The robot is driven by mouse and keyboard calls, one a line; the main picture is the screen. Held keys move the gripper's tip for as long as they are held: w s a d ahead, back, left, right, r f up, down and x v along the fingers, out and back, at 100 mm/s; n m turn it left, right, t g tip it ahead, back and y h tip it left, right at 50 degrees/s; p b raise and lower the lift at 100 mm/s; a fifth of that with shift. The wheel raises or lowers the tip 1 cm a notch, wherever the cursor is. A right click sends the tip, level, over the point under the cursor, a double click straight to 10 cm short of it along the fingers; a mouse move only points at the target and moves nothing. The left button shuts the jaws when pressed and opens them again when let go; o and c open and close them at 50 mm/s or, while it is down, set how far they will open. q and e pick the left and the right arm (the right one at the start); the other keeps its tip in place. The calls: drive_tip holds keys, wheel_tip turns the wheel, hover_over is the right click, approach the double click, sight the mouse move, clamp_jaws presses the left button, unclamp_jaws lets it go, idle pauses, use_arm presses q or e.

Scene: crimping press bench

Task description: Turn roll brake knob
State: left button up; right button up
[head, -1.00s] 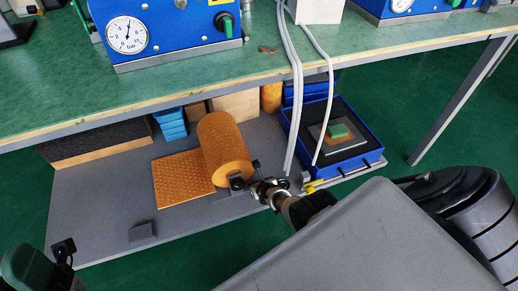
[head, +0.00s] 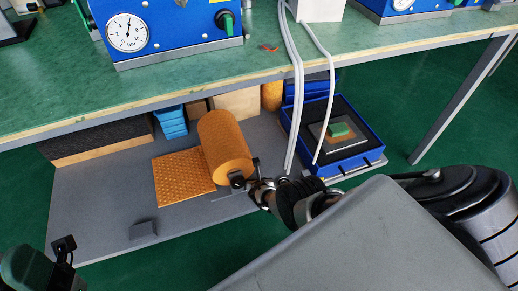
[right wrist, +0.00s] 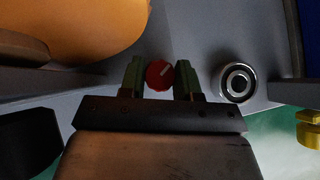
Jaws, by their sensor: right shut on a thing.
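The red knob (right wrist: 159,75) with a white line on its face shows in the right wrist view, the line slanting up to the right. My right gripper (right wrist: 160,80) is shut on it, one green-padded finger on each side. In the head view my right gripper (head: 256,182) is at the near end of the orange roll (head: 225,145), low by the shelf; the knob is hidden there. An orange textured sheet (head: 181,180) lies flat beside the roll. My left gripper (head: 64,246) is at the bottom left, dark and small, away from the roll; its fingers are unclear.
The grey shelf (head: 100,205) lies under the green bench top (head: 170,85). Grey hoses (head: 297,100) hang close behind my right wrist. A blue tray (head: 372,142) stands right of them. A silver round part (right wrist: 238,82) sits right of the knob. The shelf's left front is mostly clear.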

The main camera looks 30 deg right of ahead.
drive_tip(key=shift+w+d+r, duration=0.1)
drive_tip(key=o, duration=0.9)
drive_tip(key=shift+o, duration=0.2)
